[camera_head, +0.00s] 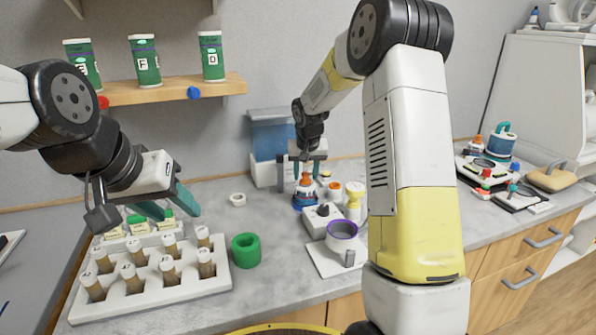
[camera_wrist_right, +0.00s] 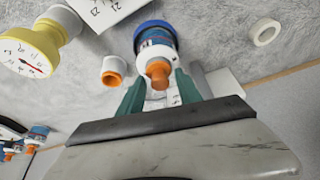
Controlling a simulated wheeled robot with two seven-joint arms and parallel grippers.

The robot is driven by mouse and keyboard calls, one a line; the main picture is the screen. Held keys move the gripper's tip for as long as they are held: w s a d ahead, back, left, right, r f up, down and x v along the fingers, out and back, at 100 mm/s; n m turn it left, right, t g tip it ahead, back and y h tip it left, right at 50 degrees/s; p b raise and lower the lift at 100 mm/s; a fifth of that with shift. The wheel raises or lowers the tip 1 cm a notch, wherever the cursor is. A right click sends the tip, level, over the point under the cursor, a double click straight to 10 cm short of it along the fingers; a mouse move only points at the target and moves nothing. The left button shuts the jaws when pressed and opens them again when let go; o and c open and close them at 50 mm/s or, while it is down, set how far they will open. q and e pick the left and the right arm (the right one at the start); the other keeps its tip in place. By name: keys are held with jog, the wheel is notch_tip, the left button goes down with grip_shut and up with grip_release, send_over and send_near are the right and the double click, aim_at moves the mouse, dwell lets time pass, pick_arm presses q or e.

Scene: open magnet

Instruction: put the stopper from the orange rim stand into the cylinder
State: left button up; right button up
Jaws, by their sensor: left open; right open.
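A small white stand with an orange rim (camera_head: 335,188) is on the counter right of my right gripper (camera_head: 307,168); it also shows in the right wrist view (camera_wrist_right: 113,71). A blue-based bottle with an orange top (camera_head: 305,195) stands under that gripper. In the right wrist view its orange tip (camera_wrist_right: 158,73) lies between the open green fingers, with no grip visible. I cannot make out a separate stopper in the stand. A green hollow cylinder (camera_head: 245,250) stands right of the tube rack; I cannot tell if it is the cylinder meant. My left gripper (camera_head: 168,210) is open and empty above the rack.
A white rack (camera_head: 205,284) of brown tubes is at front left. A purple-rimmed cup (camera_head: 342,230) stands on a white plate near the front edge. A yellow dial device (camera_head: 353,203) and a white ring (camera_head: 238,199) are nearby. My right forearm hides the counter's middle right.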

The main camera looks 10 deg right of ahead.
jog(key=shift+r, duration=0.15)
jog(key=shift+r, duration=0.35)
jog(key=s+r, duration=1.1)
jog(key=r, duration=0.3)
jog(key=s+n+t+y, duration=0.1)
jog(key=s+y, duration=0.1)
jog(key=s, duration=2.3)
jog(key=shift+s+t+y, duration=0.15)
jog(key=shift+t+y, duration=0.15)
jog(key=shift+d, duration=0.1)
